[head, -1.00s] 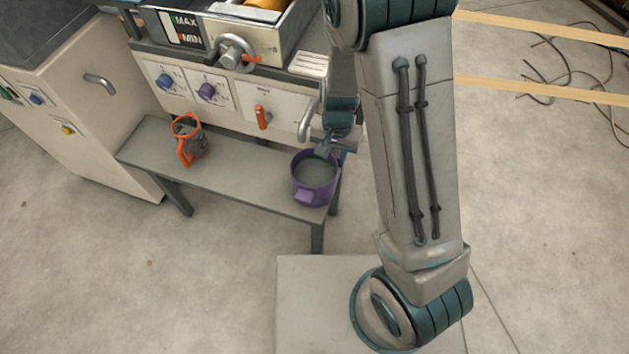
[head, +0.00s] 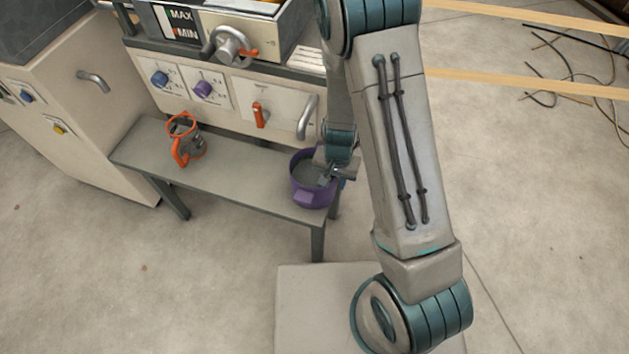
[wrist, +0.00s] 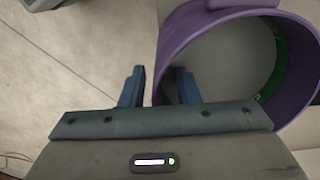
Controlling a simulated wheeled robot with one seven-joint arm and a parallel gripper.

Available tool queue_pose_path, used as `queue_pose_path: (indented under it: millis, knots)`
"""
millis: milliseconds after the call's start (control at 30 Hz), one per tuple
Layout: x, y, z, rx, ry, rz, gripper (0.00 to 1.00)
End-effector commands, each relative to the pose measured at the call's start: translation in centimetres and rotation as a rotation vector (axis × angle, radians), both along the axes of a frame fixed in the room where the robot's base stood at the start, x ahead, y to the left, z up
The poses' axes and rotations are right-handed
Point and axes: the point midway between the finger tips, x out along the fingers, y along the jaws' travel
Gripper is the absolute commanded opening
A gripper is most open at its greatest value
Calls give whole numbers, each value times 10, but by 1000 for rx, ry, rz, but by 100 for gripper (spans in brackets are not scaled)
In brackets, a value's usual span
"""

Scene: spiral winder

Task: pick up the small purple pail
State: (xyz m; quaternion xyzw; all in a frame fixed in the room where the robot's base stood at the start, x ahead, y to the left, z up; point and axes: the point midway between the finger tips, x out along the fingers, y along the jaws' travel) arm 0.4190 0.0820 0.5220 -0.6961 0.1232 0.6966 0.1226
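The small purple pail (head: 308,196) stands upright at the right end of the grey bench (head: 225,178). Its mouth faces up and its inside looks grey. My gripper (head: 327,176) is at the right side of the pail's rim. In the wrist view the pail (wrist: 172,40) fills the upper right, with a green band inside. My gripper (wrist: 160,85) is open there, one blue finger outside the pail's wall and the other on its inner side. The wall lies between the fingers with gaps beside it. Contact cannot be made out.
An orange and grey jug (head: 187,140) stands on the bench to the left. Behind the bench is the machine panel with knobs, an orange lever (head: 259,115) and a grey curved handle (head: 307,118) close to my arm.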

Motion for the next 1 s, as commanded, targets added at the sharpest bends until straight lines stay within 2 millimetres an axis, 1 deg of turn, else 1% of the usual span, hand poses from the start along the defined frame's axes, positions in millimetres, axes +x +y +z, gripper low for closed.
queue_pose_path:
  millis: [100, 133, 167, 200, 233, 1000]
  knots:
    - [0, 0, 1, 1, -1, 0, 29]
    - [0, 0, 1, 1, -1, 0, 23]
    - [0, 0, 1, 1, -1, 0, 15]
    - [0, 0, 1, 1, -1, 1, 4]
    - [0, 0, 1, 1, -1, 1, 0]
    - [0, -1, 1, -1, 1, -1, 0]
